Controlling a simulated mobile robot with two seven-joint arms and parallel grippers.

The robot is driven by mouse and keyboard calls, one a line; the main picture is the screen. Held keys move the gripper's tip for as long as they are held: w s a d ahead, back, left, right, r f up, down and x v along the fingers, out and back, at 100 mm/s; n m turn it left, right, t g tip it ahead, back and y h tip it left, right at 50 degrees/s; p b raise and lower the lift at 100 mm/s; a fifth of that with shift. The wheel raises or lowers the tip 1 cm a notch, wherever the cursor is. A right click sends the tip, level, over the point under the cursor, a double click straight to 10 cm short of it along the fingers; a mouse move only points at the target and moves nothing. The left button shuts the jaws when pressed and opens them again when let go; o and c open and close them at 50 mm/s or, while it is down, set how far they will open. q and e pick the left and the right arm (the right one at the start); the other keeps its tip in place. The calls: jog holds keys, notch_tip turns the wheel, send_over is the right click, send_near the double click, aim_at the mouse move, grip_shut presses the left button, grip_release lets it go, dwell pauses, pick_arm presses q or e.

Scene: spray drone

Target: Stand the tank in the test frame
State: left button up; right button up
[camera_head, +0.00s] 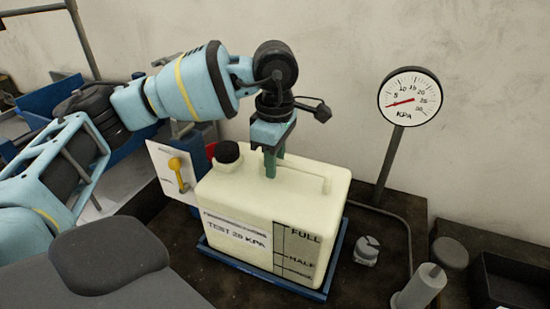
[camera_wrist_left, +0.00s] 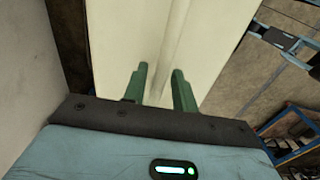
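The cream tank (camera_head: 225,205) stands upright with its base inside the low blue frame (camera_head: 262,284) on the dark bench. It has a black cap, a "TEST 20 KPA" label and FULL and HALF marks. My left gripper (camera_head: 271,165) points down at the tank's top, by its moulded handle. In the left wrist view, the green fingers (camera_wrist_left: 160,88) are apart, one on each side of the handle ridge (camera_wrist_left: 171,60) on the tank (camera_wrist_left: 120,40), with a gap showing. How the tank's far base sits is hidden. My right gripper is out of view.
A round KPA gauge (camera_head: 410,95) stands on a post at the right. A white panel with a yellow lever (camera_head: 178,172) is close to the tank's left. A small fitting (camera_head: 367,250), a grey cylinder (camera_head: 419,288) and a dark bin (camera_head: 505,280) lie to the right.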

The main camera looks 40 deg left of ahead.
pick_arm(q)
jog(key=shift+o, duration=0.3)
notch_tip(320, 180, up, 12)
jog(key=shift+p, duration=0.4)
